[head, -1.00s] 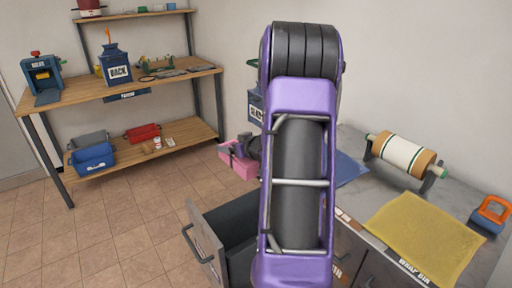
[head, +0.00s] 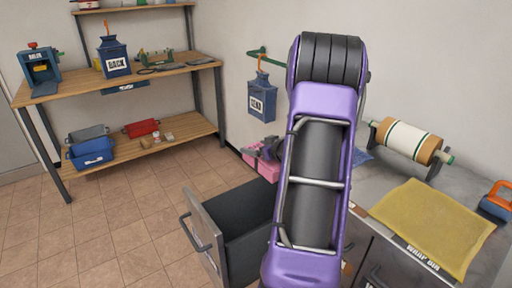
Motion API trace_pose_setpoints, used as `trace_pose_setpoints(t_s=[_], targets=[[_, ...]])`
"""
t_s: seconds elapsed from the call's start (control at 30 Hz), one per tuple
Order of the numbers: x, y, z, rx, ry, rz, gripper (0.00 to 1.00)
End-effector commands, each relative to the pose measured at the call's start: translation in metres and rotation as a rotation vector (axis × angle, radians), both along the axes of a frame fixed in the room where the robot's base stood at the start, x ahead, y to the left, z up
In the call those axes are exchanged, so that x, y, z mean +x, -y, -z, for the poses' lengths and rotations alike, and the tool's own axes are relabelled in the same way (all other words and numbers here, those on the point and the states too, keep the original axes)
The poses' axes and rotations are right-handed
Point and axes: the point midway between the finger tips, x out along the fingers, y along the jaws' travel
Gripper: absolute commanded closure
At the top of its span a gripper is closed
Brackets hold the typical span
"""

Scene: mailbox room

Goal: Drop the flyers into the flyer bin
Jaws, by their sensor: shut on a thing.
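My purple arm fills the middle of the head view. My gripper (head: 266,150) shows only in part, small, beyond the arm on its left side. It is at a pink block-like thing (head: 262,167), which appears to be the flyers, and is shut on it. Their far end and the contact are partly hidden by my arm. An open grey drawer (head: 245,222) stands below and nearer, and its inside looks empty where it shows. Its label is hidden, so I cannot tell whether it is the flyer bin.
The counter (head: 375,190) at right bears a yellow sheet (head: 430,225), a paper roll (head: 407,140) and an orange-handled tool (head: 496,202). A blue box (head: 262,98) hangs on the wall. A wooden shelf (head: 150,85) with boxes stands at back left. The tiled floor at left is clear.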

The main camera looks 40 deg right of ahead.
Motion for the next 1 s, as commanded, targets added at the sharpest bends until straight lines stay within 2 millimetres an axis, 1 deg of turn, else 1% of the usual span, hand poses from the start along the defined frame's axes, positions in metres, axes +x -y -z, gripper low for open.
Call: trace_pose_setpoints(t_s=[0.27, 0.3, 0.37, 0.6, 0.73, 0.87, 1.0], targets=[[0.0, 0.0, 0.001, -0.001, 0.002, 0.0, 1.0], [0.0, 0.0, 0.001, -0.001, 0.002, 0.0, 0.1], [0.0, 0.0, 0.001, -0.001, 0.002, 0.0, 0.0], [-0.001, 0.0, 0.002, 0.0, -0.001, 0.0, 0.0], [-0.009, 0.0, -0.002, -0.001, -0.002, 0.002, 0.0], [-0.03, -0.002, -0.012, -0.001, 0.0, 0.004, 0.0], [-0.062, -0.004, -0.027, -0.002, 0.0, 0.005, 0.0]])
